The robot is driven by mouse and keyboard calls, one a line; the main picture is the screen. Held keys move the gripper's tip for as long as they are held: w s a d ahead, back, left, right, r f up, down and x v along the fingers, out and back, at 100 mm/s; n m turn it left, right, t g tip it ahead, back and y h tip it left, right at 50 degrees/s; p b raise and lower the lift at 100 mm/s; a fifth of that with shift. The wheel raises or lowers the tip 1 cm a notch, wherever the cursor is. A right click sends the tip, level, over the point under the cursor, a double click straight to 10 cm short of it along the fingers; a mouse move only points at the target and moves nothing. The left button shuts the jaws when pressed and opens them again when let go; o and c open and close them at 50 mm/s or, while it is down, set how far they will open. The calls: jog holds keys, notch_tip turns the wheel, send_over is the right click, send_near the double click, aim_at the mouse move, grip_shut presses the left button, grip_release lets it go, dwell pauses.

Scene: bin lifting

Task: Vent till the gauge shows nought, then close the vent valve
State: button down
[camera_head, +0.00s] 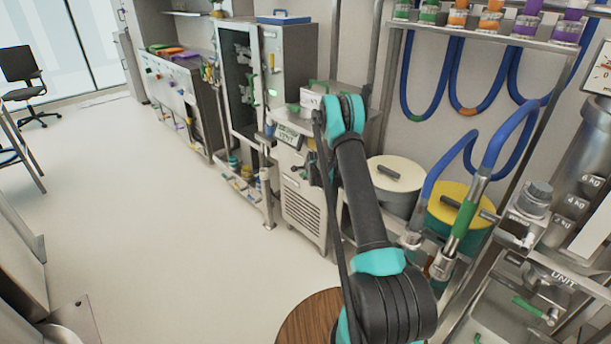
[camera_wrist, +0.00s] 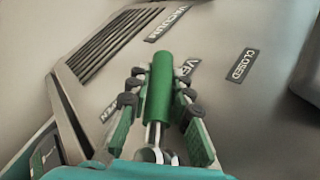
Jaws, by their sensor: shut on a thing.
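The green vent valve handle (camera_wrist: 161,72) is in the middle of the wrist view, on a grey panel. My gripper (camera_wrist: 159,90) is shut on it, with fingers on both sides. The handle covers part of the VENT label (camera_wrist: 188,68) and points to the top of the picture. A CLOSED label (camera_wrist: 242,64) is right of it; a partly hidden label (camera_wrist: 109,112) is left. In the head view a digital display (camera_head: 288,137) tops the white unit; its digits are too small to read surely. My arm largely hides the gripper there.
A VACUUM label (camera_wrist: 167,24) and a slotted grille (camera_wrist: 112,45) are on the panel. A white-lidded bin (camera_head: 396,174) and a yellow-lidded bin (camera_head: 460,203) stand right of my arm. A round wooden top (camera_head: 305,322) is in front. The floor at left is open.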

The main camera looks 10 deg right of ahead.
jog(key=c, duration=1.3)
grip_release()
jog(key=shift+c, duration=0.2)
jog(key=v, duration=1.2)
jog(key=shift+r, duration=0.1)
jog(key=shift+c, duration=0.5)
